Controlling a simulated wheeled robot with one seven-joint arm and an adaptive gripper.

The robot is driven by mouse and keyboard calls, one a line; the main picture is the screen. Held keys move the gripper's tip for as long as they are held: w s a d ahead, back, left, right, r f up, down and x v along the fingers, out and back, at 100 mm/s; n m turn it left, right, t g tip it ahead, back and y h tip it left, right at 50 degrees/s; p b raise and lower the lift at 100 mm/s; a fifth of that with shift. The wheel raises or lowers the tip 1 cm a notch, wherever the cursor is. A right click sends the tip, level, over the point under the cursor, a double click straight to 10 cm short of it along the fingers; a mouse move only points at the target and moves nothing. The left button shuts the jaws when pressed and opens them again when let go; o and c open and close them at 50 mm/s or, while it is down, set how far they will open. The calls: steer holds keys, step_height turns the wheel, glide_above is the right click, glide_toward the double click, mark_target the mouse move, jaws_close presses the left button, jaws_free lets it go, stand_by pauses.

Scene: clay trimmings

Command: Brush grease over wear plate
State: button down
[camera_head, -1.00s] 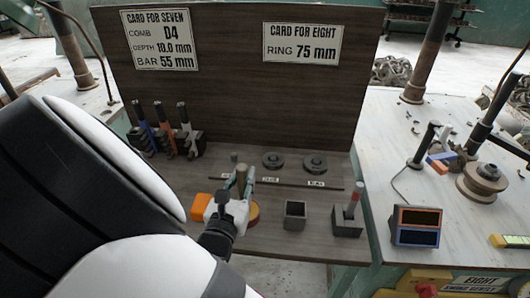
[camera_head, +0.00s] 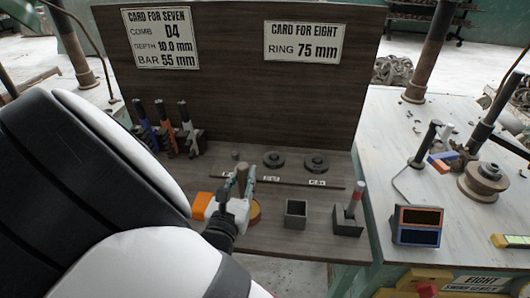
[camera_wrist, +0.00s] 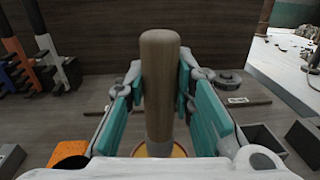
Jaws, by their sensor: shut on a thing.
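My gripper (camera_head: 243,183) is shut on an upright wooden handle (camera_wrist: 160,85), which stands between the teal finger pads in the wrist view. The handle's lower end and any bristles are hidden. Behind and below my gripper is a round tin with a yellowish rim (camera_head: 255,212), and its rim shows under the handle in the wrist view (camera_wrist: 179,150). Whether the handle's lower end is inside the tin or above it I cannot tell. I cannot tell which thing is the wear plate.
An orange block (camera_head: 201,206) sits left of my gripper. Two dark discs (camera_head: 274,160) (camera_head: 316,163) lie behind a labelled strip. Tools stand at back left (camera_head: 164,135). A spool (camera_head: 484,182) is on the right table.

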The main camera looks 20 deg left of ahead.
mark_target(242, 166)
steer(key=shift+r+p, duration=2)
steer(key=shift+r, duration=1.45)
steer(key=shift+s, duration=0.1)
